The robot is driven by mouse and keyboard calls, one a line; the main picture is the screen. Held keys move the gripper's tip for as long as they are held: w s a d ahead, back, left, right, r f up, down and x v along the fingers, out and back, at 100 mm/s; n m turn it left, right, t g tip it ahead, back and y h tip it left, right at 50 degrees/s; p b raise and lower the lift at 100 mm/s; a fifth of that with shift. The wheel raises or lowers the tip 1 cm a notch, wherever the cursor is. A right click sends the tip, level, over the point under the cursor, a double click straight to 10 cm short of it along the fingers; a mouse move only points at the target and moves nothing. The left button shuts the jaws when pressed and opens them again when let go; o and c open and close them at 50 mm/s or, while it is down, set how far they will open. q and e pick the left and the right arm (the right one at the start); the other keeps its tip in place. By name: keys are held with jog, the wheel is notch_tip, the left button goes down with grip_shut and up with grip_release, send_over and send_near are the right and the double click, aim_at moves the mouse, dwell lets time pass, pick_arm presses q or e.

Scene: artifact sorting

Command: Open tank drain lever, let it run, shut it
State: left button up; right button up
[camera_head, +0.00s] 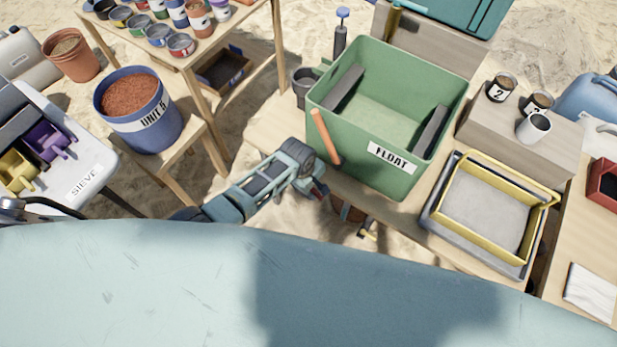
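The green tank (390,171) labelled FLOAT stands on a wooden table, with dark grey blocks along its inner sides and a pale green bottom. An orange bar (326,137), which looks like the drain lever, stands tilted at its front left corner. My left arm comes in from the left, and its gripper (319,188) is just below the bar's lower end, at the table's front edge. Its fingers are small and partly hidden by the wrist, so I cannot tell whether they touch the bar. My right gripper is out of view.
A reddish pot (347,210) and a yellow fitting (369,232) show below the table edge. Nested yellow and grey trays (548,200) stand right of the tank. A blue UNIT 5 bucket (165,133) sits on a stool at left. Numbered cups (501,88) stand on a box.

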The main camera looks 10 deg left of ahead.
pick_arm(q)
notch_tip(320, 180, up, 7)
jog(key=s, duration=0.1)
jog(key=shift+a, duration=0.3)
jog(key=shift+c, duration=0.4)
